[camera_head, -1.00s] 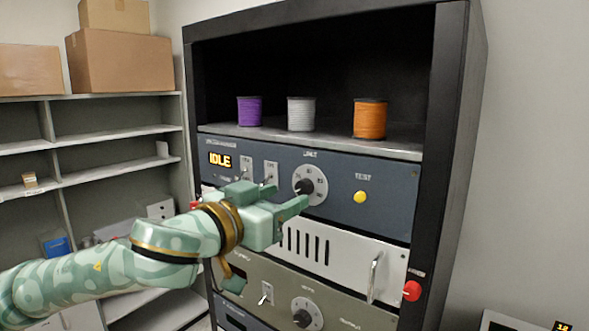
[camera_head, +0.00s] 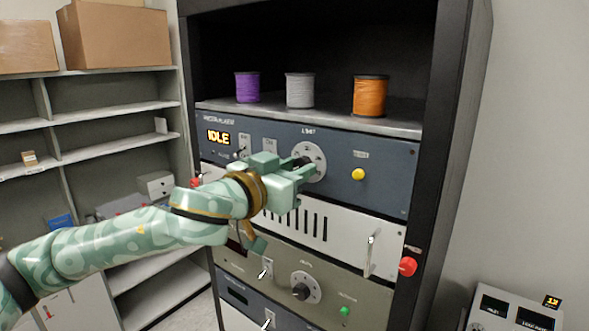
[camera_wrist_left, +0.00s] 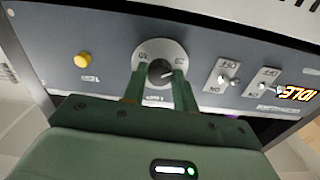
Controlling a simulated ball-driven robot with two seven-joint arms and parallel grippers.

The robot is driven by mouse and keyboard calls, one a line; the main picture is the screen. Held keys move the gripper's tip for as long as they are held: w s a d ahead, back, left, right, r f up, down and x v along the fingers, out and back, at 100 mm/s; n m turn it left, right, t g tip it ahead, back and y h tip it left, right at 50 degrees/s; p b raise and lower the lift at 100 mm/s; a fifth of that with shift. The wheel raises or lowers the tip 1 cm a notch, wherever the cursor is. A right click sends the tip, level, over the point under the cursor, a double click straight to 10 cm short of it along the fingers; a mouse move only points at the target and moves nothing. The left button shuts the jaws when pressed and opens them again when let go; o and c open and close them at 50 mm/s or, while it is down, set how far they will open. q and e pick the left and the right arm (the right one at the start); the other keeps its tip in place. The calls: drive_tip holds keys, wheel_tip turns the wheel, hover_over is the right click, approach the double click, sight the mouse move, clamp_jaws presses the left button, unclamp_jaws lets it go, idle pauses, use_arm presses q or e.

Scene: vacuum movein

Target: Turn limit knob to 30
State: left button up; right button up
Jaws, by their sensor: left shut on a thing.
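The limit knob is a dark knob (camera_wrist_left: 161,72) on a pale round dial (camera_head: 318,163) on the blue-grey panel, under the label LIMIT. In the left wrist view the dial shows upside down with numbers near its rim, and the knob's pale pointer line lies toward the right-hand finger. My left gripper (camera_head: 303,170) reaches the dial from the left, and in the left wrist view its two green fingers (camera_wrist_left: 158,88) stand on either side of the knob, shut on it. The gripper hides part of the dial in the head view. My right gripper is not in view.
A yellow button (camera_head: 358,174) sits right of the dial. Toggle switches (camera_wrist_left: 228,73) and a display reading IDLE (camera_head: 219,137) are on its other side. A white vented panel with a handle (camera_head: 371,254) lies below. Several spools stand on the shelf above.

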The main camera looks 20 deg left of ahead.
use_arm(q)
drive_tip(key=m, duration=0.6)
drive_tip(key=shift+m, duration=0.4)
drive_tip(key=m, duration=0.3)
drive_tip(key=shift+m, duration=0.3)
drive_tip(key=m, duration=0.3)
drive_tip(key=shift+r+m, duration=0.1)
drive_tip(key=shift+m, duration=0.3)
drive_tip(key=m, duration=0.5)
drive_tip(key=shift+m, duration=2.3)
